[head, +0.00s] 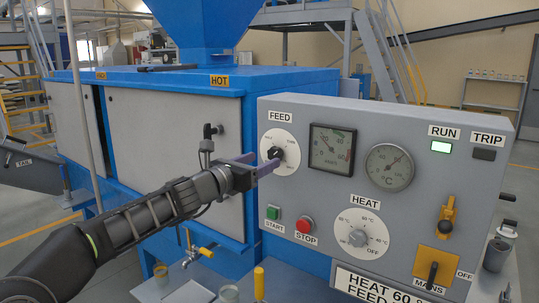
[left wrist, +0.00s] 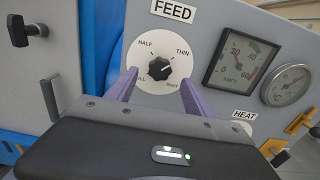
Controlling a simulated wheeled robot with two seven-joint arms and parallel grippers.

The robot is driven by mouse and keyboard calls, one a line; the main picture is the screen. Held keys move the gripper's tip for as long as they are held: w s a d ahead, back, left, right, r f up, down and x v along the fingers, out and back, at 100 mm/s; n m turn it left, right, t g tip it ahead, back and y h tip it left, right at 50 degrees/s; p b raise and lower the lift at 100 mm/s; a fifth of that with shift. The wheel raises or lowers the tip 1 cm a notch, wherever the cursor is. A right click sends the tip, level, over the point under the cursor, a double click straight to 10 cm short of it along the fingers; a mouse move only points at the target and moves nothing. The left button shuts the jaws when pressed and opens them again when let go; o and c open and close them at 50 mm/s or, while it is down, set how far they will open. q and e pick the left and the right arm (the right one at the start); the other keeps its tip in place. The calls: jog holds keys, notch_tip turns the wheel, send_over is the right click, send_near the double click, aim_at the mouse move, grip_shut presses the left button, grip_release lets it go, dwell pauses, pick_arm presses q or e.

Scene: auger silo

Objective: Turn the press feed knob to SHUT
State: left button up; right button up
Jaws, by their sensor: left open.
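The black feed knob (left wrist: 160,68) sits at the middle of a round white dial (left wrist: 146,50) under the FEED label. The left wrist view shows HALF at upper left, THIN at upper right and SHUT at lower right; the lower left word is partly hidden. The knob's pointer seems to face upper right, towards THIN, but it is small. My left gripper (left wrist: 160,80) is open, its purple fingers at either side of the knob, apart from it in that view. In the head view the left gripper (head: 264,164) reaches the dial (head: 282,141) and partly covers it. My right gripper is not in view.
The grey panel (head: 330,190) also carries two gauges, a HEAT knob (head: 358,238), a green START button (head: 273,212), a red STOP button (head: 305,225) and a yellow MAINS switch (head: 434,266). A handle (head: 212,131) stands out left of the panel.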

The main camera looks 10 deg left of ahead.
aim_at(273, 155)
pick_arm(q)
jog(key=p+x, duration=0.1)
jog(key=x, duration=0.3)
jog(key=shift+r, duration=0.1)
jog(key=shift+w+p, duration=0.3)
jog(key=shift+c, duration=0.2)
grip_shut()
